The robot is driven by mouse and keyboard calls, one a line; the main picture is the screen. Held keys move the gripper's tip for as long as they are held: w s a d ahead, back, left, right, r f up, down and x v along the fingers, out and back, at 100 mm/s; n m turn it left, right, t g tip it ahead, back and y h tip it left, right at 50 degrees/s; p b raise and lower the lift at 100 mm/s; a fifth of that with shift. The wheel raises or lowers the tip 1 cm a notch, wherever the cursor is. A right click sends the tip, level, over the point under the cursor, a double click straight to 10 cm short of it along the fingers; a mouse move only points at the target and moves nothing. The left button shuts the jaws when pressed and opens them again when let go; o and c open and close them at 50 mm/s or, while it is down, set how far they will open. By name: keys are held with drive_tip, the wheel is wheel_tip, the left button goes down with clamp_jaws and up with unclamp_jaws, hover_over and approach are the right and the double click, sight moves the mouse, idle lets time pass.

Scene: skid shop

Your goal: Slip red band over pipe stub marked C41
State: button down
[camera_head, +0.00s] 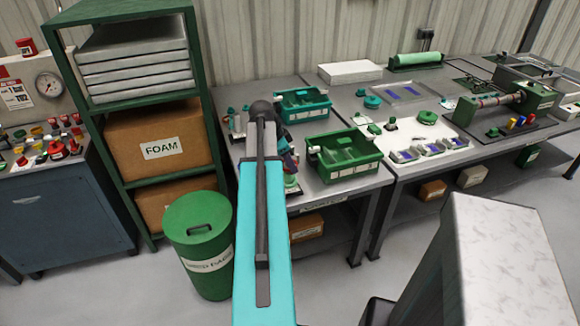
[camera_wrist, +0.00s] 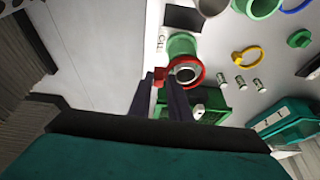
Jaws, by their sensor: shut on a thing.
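In the wrist view, the red band (camera_wrist: 202,76) is a ring with a small block-like tab at its left side. My gripper (camera_wrist: 161,82) is shut on that tab, between its two dark fingers. A green pipe stub (camera_wrist: 182,43) with a grey open end stands beside a label (camera_wrist: 161,42) on the pale board. The label starts with C, but its digits are hard to read. The ring surrounds the grey end in the picture; I cannot tell whether it is around the stub or still apart from it. In the head view, my arm hides most of the gripper area.
In the wrist view, a yellow ring (camera_wrist: 245,58) and several small metal cylinders lie to the right. A green bin (camera_wrist: 208,102) and a teal bin (camera_wrist: 285,118) are close by. The head view shows the green bin (camera_head: 345,172) on the bench, right of my arm.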

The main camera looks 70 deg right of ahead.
drive_tip(key=shift+f+b, duration=0.75)
drive_tip(key=shift+f, duration=0.65)
idle(3.4)
drive_tip(key=c, duration=1.6)
unclamp_jaws()
drive_tip(key=shift+o, duration=0.2)
drive_tip(key=shift+o, duration=1.4)
drive_tip(key=shift+f, duration=0.1)
drive_tip(key=shift+w, duration=0.1)
wheel_tip(320, 180, up, 11)
drive_tip(key=p, duration=0.6)
hover_over(290, 171)
drive_tip(key=shift+a, duration=0.1)
